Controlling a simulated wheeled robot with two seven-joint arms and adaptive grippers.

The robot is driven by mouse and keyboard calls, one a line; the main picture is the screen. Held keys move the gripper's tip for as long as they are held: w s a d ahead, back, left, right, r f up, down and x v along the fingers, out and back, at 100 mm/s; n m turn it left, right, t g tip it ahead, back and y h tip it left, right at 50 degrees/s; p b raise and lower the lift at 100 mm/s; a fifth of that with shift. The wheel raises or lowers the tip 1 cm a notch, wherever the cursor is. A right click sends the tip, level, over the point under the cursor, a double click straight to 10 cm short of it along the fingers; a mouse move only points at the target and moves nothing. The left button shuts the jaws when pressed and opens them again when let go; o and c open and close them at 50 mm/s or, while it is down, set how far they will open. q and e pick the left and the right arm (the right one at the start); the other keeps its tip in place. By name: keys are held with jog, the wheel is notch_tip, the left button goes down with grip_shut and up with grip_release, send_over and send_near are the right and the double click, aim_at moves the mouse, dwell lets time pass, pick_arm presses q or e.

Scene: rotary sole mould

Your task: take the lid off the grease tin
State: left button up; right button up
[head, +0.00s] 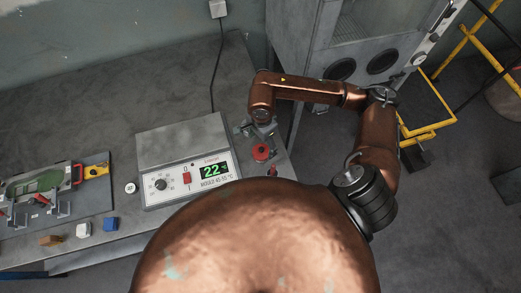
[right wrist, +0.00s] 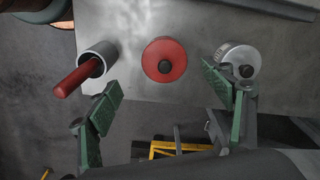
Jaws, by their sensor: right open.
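A round red lid (right wrist: 164,52) with a black knob sits in the middle of the right wrist view; its body below is hidden. It also shows in the head view (head: 261,153) near the bench's right end. To its right stands a silver ribbed tin (right wrist: 232,52) with a black knob. No label shows, so I cannot tell which is the grease tin. My right gripper (right wrist: 160,92) is open and empty, its green pads spread to either side of the red lid and apart from it. The right pad overlaps the silver tin in the picture. My left gripper is out of view.
A grey cup (right wrist: 103,54) holding a red-handled tool stands left of the red lid. A heater box (head: 186,150) with a display stands left on the bench. A grey cabinet (head: 292,40) is behind. The bench's back left is clear.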

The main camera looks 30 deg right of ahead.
aim_at(261, 149)
jog(key=f, duration=0.1)
jog(key=f+p, duration=0.1)
jog(key=f, duration=0.3)
jog(key=shift+w+d, duration=0.15)
jog(key=shift+w, duration=0.2)
jog(key=shift+f, duration=0.45)
grip_shut()
